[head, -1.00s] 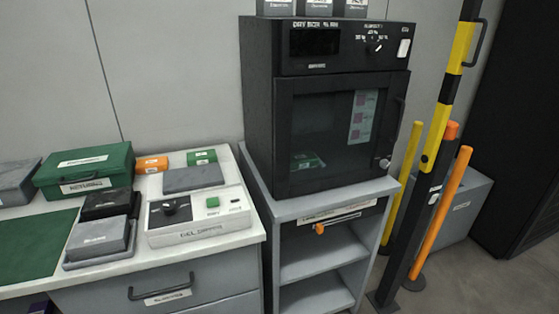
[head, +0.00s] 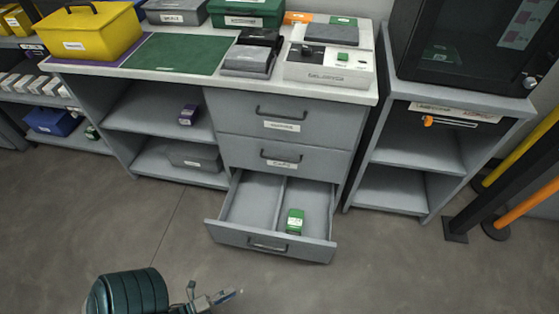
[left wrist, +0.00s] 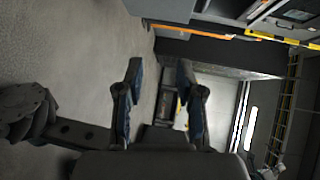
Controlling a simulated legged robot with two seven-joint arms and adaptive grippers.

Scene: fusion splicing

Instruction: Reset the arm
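My left gripper (head: 222,298) shows low in the head view, above the floor in front of the open bottom drawer. In the left wrist view its two fingers (left wrist: 158,85) stand apart with nothing between them, so it is open and empty. It touches neither the drawer nor anything else that I can see. My right gripper is not in view.
The bottom drawer (head: 285,247) is pulled out, with a green item (head: 295,221) in its right compartment. A yellow case (head: 92,32) and a green mat (head: 175,53) are on the worktop. A black cabinet (head: 480,45) stands right. Floor (head: 130,225) in front is clear.

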